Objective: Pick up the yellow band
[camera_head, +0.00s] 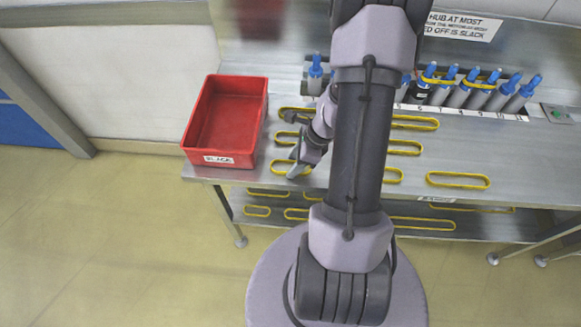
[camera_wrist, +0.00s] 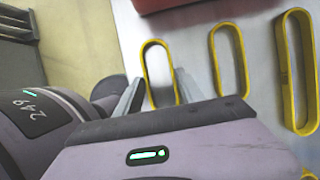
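Several yellow bands lie flat on the metal table. The one nearest my gripper is a small oval yellow band (camera_head: 279,168) at the table's front edge, right of the red bin; it also shows in the wrist view (camera_wrist: 147,62). My gripper (camera_head: 297,167) is low over this band, its fingers partly covering it. In the wrist view my gripper (camera_wrist: 157,88) has its two grey fingers apart, one on either side of the band's near end. Whether the fingers touch the band or table cannot be told. Two longer bands (camera_wrist: 216,50) (camera_wrist: 283,75) lie to the right.
A red bin (camera_head: 190,140) labelled BLACK stands at the table's left end. Numbered cylinders with blue tops (camera_head: 472,88) stand along the back, some with yellow bands around them. More bands (camera_head: 257,211) lie on the lower shelf. My arm hides the table's middle.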

